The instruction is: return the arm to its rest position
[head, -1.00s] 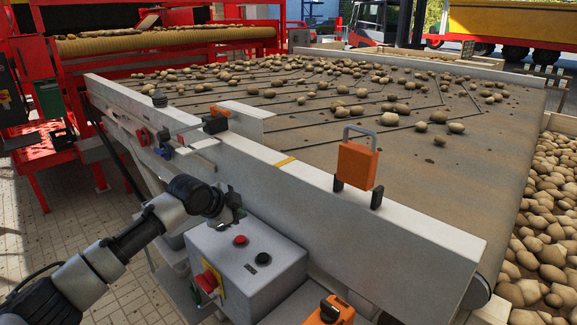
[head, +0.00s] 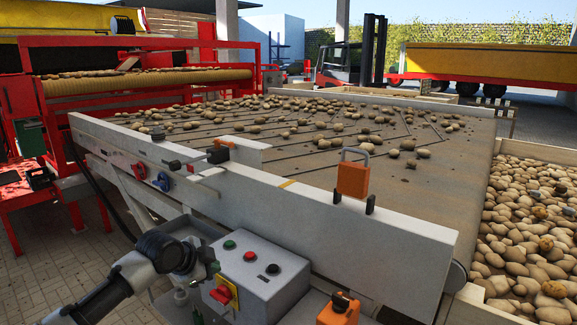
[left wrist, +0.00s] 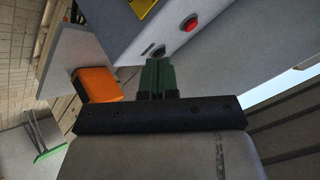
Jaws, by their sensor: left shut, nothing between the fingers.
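My left arm comes in from the lower left in the head view. Its gripper (head: 211,264) is beside the left side of the grey control box (head: 262,295), seen small and partly hidden by the wrist. In the left wrist view the two green fingers (left wrist: 158,77) lie close together with nothing between them. Beyond them are the face of the control box (left wrist: 205,55) and a red button (left wrist: 190,23). I cannot tell whether the fingertips touch the box. My right arm is not in view.
The control box carries a green button (head: 229,244), a red button (head: 250,256) and a red-yellow switch (head: 222,294). The conveyor's white side rail (head: 330,220) runs behind it, with an orange padlock-shaped piece (head: 352,179). Potatoes lie on the belt (head: 400,190). Paved floor (head: 60,270) is clear at left.

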